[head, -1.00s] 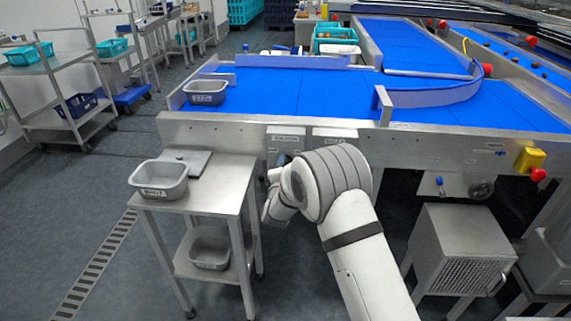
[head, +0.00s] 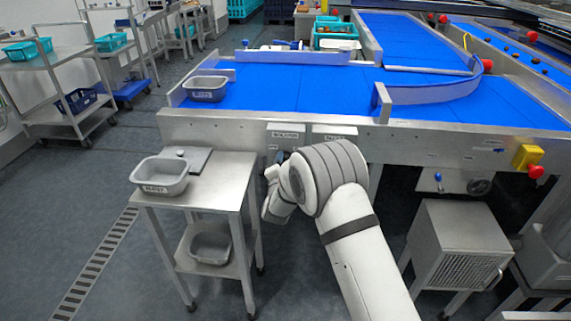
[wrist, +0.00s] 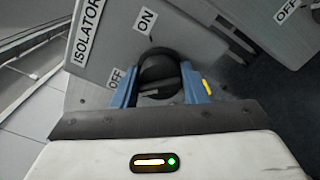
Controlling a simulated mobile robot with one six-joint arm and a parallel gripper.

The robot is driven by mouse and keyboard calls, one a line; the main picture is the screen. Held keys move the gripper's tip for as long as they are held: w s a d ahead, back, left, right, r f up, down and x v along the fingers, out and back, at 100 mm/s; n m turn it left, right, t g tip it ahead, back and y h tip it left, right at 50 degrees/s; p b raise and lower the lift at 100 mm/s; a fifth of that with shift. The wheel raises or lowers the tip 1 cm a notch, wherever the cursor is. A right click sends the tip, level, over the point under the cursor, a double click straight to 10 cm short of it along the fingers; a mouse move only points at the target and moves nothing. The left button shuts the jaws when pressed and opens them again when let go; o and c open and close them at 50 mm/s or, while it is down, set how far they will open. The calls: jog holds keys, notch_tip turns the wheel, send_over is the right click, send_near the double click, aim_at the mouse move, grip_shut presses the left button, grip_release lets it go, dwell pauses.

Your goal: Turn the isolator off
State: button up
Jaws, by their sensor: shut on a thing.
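The isolator is a grey box (wrist: 112,32) with an ISOLATOR label, and ON and OFF labels beside its dark round knob (wrist: 160,72) in the wrist view. The ON label is above the knob and the OFF label is to its lower left. My gripper (wrist: 158,92) has its two blue fingers on either side of the knob and is shut on it. The knob's exact pointing is hard to tell. In the head view the isolator box (head: 286,129) sits on the conveyor's front side, and my arm hides the knob.
A second labelled box (head: 334,132) sits just right of the isolator. A steel stand (head: 225,185) with a grey tub (head: 160,178) is left of my arm. A grey cabinet (head: 455,250) is at right. Open floor lies at left.

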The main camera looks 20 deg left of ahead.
jog(key=o, duration=1)
jog(key=shift+c, duration=0.2)
jog(key=v, duration=0.7)
jog(key=shift+s, duration=0.4)
jog(key=shift+d, duration=0.15)
